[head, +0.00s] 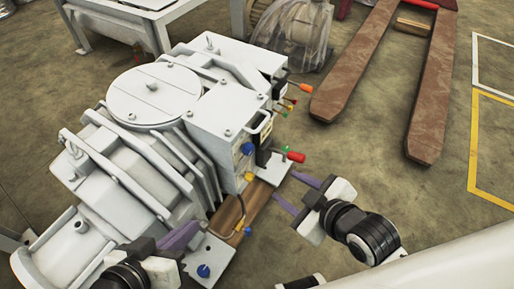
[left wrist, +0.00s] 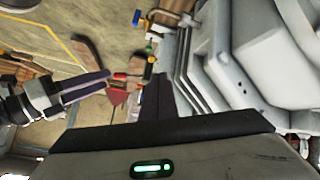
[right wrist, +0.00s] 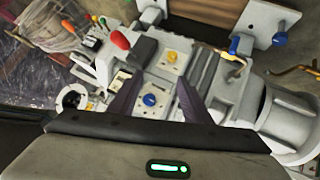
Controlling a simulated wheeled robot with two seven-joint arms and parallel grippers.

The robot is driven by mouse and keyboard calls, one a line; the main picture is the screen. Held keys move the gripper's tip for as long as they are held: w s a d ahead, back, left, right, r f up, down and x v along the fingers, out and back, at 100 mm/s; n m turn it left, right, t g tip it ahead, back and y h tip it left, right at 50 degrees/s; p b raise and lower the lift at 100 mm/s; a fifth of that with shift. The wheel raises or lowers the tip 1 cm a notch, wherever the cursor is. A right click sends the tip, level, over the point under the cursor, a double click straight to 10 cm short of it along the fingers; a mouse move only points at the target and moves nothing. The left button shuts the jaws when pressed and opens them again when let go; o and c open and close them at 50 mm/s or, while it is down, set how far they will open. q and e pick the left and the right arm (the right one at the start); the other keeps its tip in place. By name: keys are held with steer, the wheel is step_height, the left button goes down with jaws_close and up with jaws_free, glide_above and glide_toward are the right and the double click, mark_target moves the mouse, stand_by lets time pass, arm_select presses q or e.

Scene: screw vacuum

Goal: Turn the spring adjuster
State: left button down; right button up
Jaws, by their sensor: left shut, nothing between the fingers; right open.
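The grey vacuum machine (head: 150,95) fills the left of the head view. Its front carries several coloured knobs, among them a blue knob (head: 248,149) and a red-tipped handle (head: 295,156). I cannot tell which one is the spring adjuster. My right gripper (head: 284,184) is open, with its fingers pointing at the machine's front near the red handle. In the right wrist view, a blue knob (right wrist: 149,100) on a pale plate appears between the spread fingers, apart from them. My left gripper (head: 199,223) is shut and empty beside the machine's lower front; its closed fingers show in the left wrist view (left wrist: 156,78).
Another blue knob (head: 203,271) sits on a pale plate near my left gripper. Orange and other small handles (head: 305,89) stick out at the machine's far side. A brown forked pallet jack (head: 350,62) stands at the back.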

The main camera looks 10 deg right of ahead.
mark_target(252, 151)
steer(key=w+d+r+n+t+y+p, duration=0.25)
steer(key=w+n+t, duration=0.4)
steer(key=n, duration=1.25)
steer(key=w+a+n+g+y, duration=0.1)
steer(key=a+n+y, duration=0.1)
steer(key=n, duration=0.3)
steer(key=w+a+f+n+g+y+b, duration=0.1)
steer(key=w+a+n+y, duration=0.1)
steer(key=a+n+y, duration=0.1)
steer(key=w+a+f+n+g+y+b, duration=0.1)
steer(key=a+n+y, duration=0.1)
steer(key=n, duration=0.4)
steer(key=shift+w+a+f+n+g, duration=0.2)
steer(key=shift+w+n+g, duration=0.05)
steer(key=shift+n+g, duration=0.1)
steer(key=shift+w+a, duration=0.35)
arm_select(q)
steer(key=shift+a+f, duration=0.1)
steer(key=shift+a, duration=0.05)
steer(key=shift+f, duration=0.15)
arm_select(e)
steer(key=c, duration=1)
